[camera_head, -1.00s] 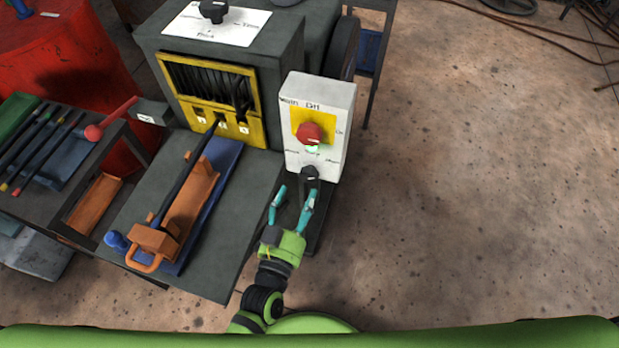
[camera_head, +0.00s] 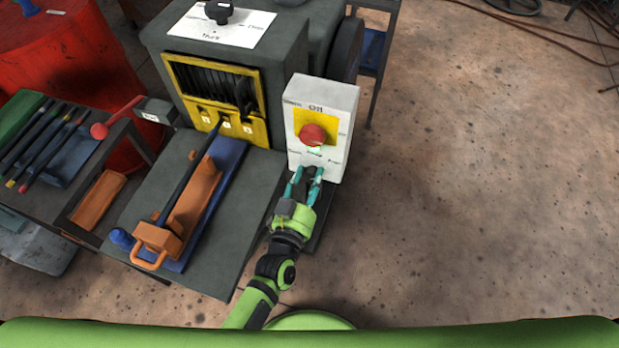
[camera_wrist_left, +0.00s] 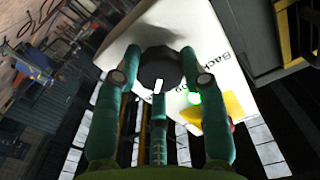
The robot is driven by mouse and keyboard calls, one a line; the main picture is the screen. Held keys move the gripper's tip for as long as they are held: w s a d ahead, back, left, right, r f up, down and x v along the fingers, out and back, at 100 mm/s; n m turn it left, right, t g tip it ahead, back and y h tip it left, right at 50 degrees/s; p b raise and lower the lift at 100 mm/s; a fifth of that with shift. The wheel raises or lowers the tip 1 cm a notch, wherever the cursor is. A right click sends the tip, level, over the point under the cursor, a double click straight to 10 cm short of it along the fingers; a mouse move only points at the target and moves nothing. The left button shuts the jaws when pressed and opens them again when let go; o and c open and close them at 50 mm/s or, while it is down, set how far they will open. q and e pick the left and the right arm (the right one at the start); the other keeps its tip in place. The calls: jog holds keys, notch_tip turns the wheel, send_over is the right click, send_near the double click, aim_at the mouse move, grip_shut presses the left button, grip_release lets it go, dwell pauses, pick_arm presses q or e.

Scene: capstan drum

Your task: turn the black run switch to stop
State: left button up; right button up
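The black run switch (camera_head: 310,171) is a round dark knob low on the front of a white control box (camera_head: 335,98). In the left wrist view the black knob (camera_wrist_left: 158,68) has a white pointer mark, and the word "Back" is printed to its right. My left gripper (camera_head: 308,172) has its teal fingers on either side of the knob. In the left wrist view its fingertips (camera_wrist_left: 160,52) lie against the knob's sides, with no clear gap. The fingers partly hide the knob in the head view. My right gripper is in neither view.
A red knob (camera_head: 313,135) on a yellow plate sits just above the switch, with a small green light (camera_head: 315,150) below it. A grey bench (camera_head: 222,255) with an orange and blue lever fixture (camera_head: 185,205) stands to the left. The floor at right is open.

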pick_arm(q)
jog(key=shift+n, duration=0.3)
jog(key=shift+r+n, duration=0.1)
jog(key=shift+n, duration=0.5)
jog(key=n, duration=0.3)
jog(key=shift+n, duration=2.4)
jog(key=o, duration=1.2)
jog(key=shift+c, duration=0.2)
